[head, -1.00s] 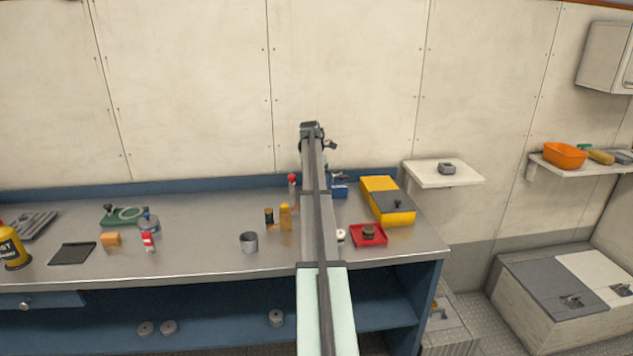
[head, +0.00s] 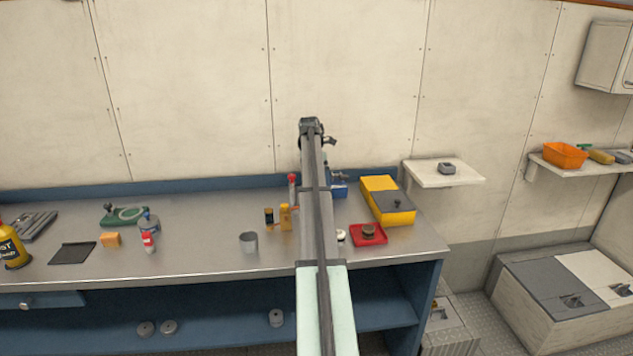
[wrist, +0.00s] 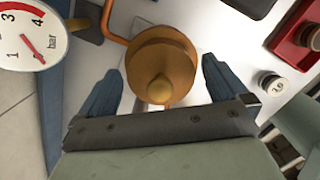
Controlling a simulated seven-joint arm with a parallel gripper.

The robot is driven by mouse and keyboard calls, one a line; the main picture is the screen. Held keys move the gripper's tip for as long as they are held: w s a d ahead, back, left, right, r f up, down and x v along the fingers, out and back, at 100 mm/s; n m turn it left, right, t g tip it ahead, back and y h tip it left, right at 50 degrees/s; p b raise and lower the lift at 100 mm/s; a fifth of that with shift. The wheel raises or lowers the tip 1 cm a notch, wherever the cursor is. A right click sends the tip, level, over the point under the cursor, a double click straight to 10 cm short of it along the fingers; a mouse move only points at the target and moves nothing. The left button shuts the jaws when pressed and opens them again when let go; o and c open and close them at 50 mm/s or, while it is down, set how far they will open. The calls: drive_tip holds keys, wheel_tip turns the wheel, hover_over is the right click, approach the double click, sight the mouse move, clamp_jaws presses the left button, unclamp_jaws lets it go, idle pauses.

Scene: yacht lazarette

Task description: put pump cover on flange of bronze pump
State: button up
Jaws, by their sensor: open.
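In the wrist view a round bronze-coloured part with a domed knob, seemingly the pump cover (wrist: 163,62), lies between my fingers. The bronze pump and its flange are not clearly visible; the part hides what is below it, so I cannot tell how it sits. A copper-coloured pipe (wrist: 117,25) runs beside it. My gripper (wrist: 160,88) is open, with a finger on each side of the part and visible gaps to it. In the head view my arm hides the gripper and this part.
A pressure gauge (wrist: 30,35) is close at the left in the wrist view. On the bench, a red tray (head: 356,240) holds a dark brown round piece (head: 369,230). A yellow box (head: 397,217) is behind it. A grey cup (head: 248,243) and small bottles stand left of my arm.

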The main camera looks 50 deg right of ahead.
drive_tip(key=r, duration=0.3)
drive_tip(key=a+r, duration=0.1)
drive_tip(key=r, duration=0.6)
drive_tip(key=shift+w+a+r, duration=0.15)
drive_tip(key=shift+a+r, duration=0.05)
drive_tip(key=shift+a, duration=0.05)
